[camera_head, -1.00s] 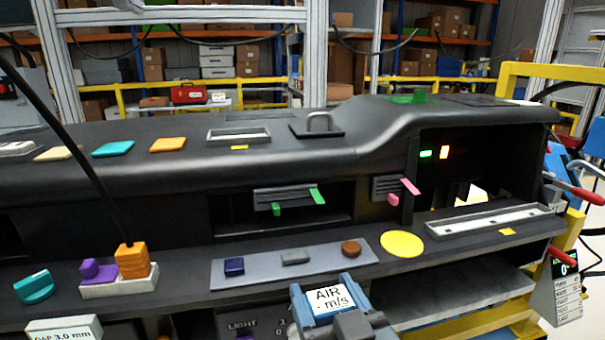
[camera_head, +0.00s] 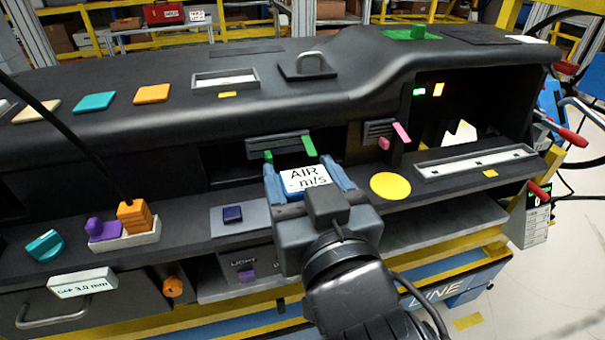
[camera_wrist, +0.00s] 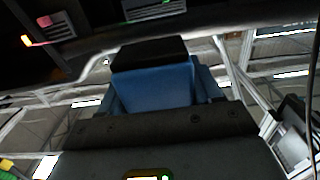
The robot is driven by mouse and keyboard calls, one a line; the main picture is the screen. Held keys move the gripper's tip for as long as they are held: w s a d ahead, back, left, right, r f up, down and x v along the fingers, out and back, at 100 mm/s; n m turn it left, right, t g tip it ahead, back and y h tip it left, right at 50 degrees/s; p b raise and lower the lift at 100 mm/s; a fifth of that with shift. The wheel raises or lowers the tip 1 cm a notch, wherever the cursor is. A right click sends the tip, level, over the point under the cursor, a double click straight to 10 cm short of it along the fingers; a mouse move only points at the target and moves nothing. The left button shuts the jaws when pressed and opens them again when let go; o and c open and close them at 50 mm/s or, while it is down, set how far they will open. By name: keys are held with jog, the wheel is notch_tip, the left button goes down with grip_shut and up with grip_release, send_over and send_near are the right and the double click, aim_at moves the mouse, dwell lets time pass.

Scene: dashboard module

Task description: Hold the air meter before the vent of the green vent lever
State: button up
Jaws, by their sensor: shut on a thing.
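My gripper (camera_head: 312,184) is shut on the air meter (camera_head: 302,179), whose white face reads "AIR m/s". Blue parts flank the meter on both sides. It is held above the ledge, just below and in front of the vent (camera_head: 280,144) with green tabs. One green tab (camera_head: 309,147) shows at the vent's right end and a smaller one at its lower left. The head view does not show how wide the gap is. In the wrist view, a blue block with a black end (camera_wrist: 153,55) fills the middle, and the green-tabbed vent (camera_wrist: 150,9) is at the top edge.
A second vent (camera_head: 376,130) with pink tabs is to the right, near a yellow disc (camera_head: 390,186). A grey plate with a dark blue button (camera_head: 232,214) lies left of my gripper. An orange block (camera_head: 134,217) stands in a white tray further left. The dashboard overhangs the ledge.

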jog(key=shift+w+a+f+b, duration=0.25)
jog(key=shift+w+f+b, duration=0.3)
jog(key=shift+w, duration=0.4)
jog(key=shift+w+a+f+b, duration=0.25)
jog(key=shift+w+f+b, duration=0.15)
jog(key=shift+w+f, duration=0.45)
jog(key=shift+w+a+f+b, duration=0.25)
jog(key=shift+w+f+b, duration=0.3)
jog(key=shift+w, duration=0.45)
jog(key=shift+f+b+x, duration=0.15)
jog(key=shift+f+x, duration=0.1)
jog(key=shift+x, duration=0.75)
jog(key=shift+f+b+x, duration=0.15)
jog(key=shift+f+x, duration=0.05)
jog(key=shift+x, duration=0.75)
jog(key=shift+w, duration=0.1)
jog(key=shift+s+d+r+p, duration=0.35)
jog(key=shift+s+r+p, duration=0.15)
jog(key=shift+s, duration=0.8)
jog(key=shift+s+d+r+p, duration=0.35)
jog(key=shift+s+r+p, duration=0.15)
jog(key=shift+s, duration=0.8)
jog(key=shift+s+d+r+p, duration=0.4)
jog(key=shift+s+r, duration=0.1)
jog(key=shift+s, duration=0.8)
